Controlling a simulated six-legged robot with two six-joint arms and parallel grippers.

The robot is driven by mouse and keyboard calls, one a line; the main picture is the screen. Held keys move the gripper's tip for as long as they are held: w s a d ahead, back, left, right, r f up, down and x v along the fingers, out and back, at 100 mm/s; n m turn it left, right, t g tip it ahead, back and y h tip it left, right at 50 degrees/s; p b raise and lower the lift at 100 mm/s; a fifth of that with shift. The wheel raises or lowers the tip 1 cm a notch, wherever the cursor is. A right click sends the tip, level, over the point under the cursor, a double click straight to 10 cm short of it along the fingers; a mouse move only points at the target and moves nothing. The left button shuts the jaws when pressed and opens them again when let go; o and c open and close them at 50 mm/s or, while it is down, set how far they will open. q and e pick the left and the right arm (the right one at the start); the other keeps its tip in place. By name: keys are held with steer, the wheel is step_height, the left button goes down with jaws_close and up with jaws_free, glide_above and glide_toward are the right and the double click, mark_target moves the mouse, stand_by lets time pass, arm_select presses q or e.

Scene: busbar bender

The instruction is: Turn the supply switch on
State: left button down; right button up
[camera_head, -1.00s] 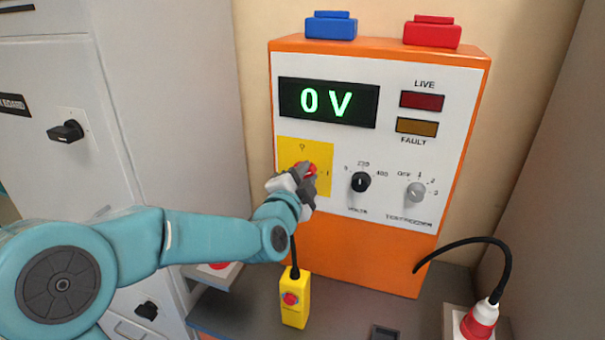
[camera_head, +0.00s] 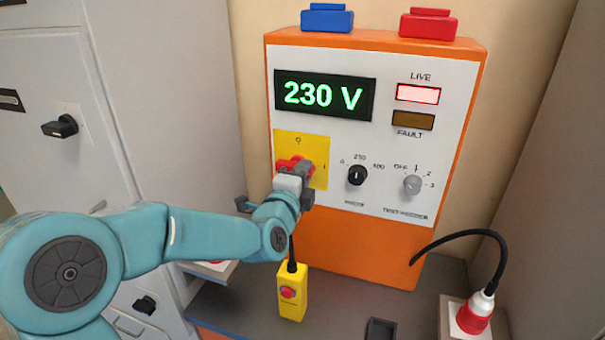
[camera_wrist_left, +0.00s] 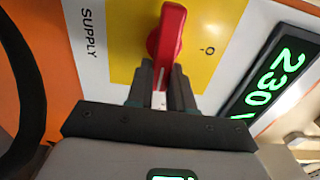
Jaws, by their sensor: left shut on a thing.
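The supply switch is a red handle (camera_head: 289,165) on a yellow plate (camera_head: 321,152) at the left of the orange panel's white front. In the left wrist view the red handle (camera_wrist_left: 169,33) stands between the fingertips, with the word SUPPLY beside the yellow plate (camera_wrist_left: 122,40). My left gripper (camera_head: 303,170) is shut on the handle; it also shows in the left wrist view (camera_wrist_left: 161,80). The display (camera_head: 324,95) reads 230 V. The LIVE lamp (camera_head: 418,94) is lit and the FAULT lamp (camera_head: 413,121) is dark. My right gripper is not in view.
The volts knob (camera_head: 357,175) and a grey selector knob (camera_head: 412,185) sit right of the switch. A yellow box with a red button (camera_head: 291,294) stands below. A red plug (camera_head: 474,315) with a black cable is at lower right. A grey cabinet (camera_head: 170,100) stands left.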

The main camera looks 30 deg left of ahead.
arm_select(q)
steer(key=shift+r, duration=0.2)
steer(key=c, duration=1.2)
jaws_free()
steer(key=shift+o, duration=1)
steer(key=shift+w+f, duration=0.15)
steer(key=shift+f, duration=0.05)
steer(key=b+v, duration=0.3)
steer(key=v, duration=1.3)
steer(key=shift+b, duration=0.3)
steer(key=shift+s+d, duration=0.15)
steer(key=shift+s, duration=0.1)
